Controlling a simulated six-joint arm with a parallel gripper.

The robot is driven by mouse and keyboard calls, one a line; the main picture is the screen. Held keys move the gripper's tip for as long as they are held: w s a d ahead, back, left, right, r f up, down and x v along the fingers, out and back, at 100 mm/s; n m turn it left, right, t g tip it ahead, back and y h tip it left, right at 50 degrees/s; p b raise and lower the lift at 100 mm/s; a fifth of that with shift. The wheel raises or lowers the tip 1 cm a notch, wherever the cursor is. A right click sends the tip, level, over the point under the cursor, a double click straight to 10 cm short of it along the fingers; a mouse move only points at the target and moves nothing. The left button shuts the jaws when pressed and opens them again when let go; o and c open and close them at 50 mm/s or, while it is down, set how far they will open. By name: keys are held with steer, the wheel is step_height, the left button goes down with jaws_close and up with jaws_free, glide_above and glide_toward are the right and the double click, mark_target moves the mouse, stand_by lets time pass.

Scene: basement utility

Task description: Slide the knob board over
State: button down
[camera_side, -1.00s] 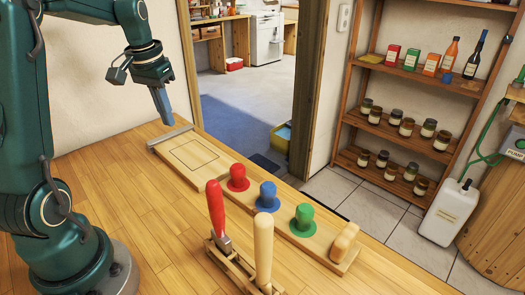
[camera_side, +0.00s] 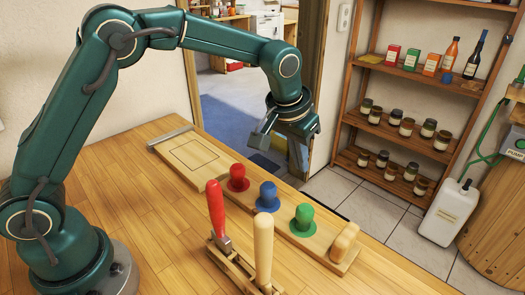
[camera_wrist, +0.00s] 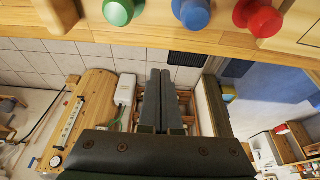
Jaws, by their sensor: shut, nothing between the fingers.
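The knob board (camera_side: 195,177) is a long wooden board lying along the table's far edge. It carries a red knob (camera_side: 237,178), a blue knob (camera_side: 267,197), a green knob (camera_side: 303,220) and a wooden handle (camera_side: 345,242) at its right end. A rectangle is outlined on its left part, and a grey metal strip (camera_side: 170,135) lies across its left end. My gripper (camera_side: 298,172) is shut and empty, pointing down behind the board near the blue and green knobs. In the wrist view its fingers (camera_wrist: 161,100) are together, with the green (camera_wrist: 119,11), blue (camera_wrist: 192,13) and red (camera_wrist: 258,17) knobs above them in the picture.
A wooden rack with a red-handled tool (camera_side: 216,210) and a pale wooden-handled tool (camera_side: 263,245) stands upright in front of the board. A shelf of jars and bottles (camera_side: 410,100) and a white canister (camera_side: 449,210) stand beyond the table. The table's left part is clear.

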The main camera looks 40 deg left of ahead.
mark_target(288, 207)
steer(key=x, duration=0.9)
steer(key=shift+f, duration=0.4)
steer(key=shift+s+r, duration=0.1)
steer(key=shift+s, duration=1.8)
steer(key=shift+s, duration=1.4)
steer(key=shift+w, duration=0.15)
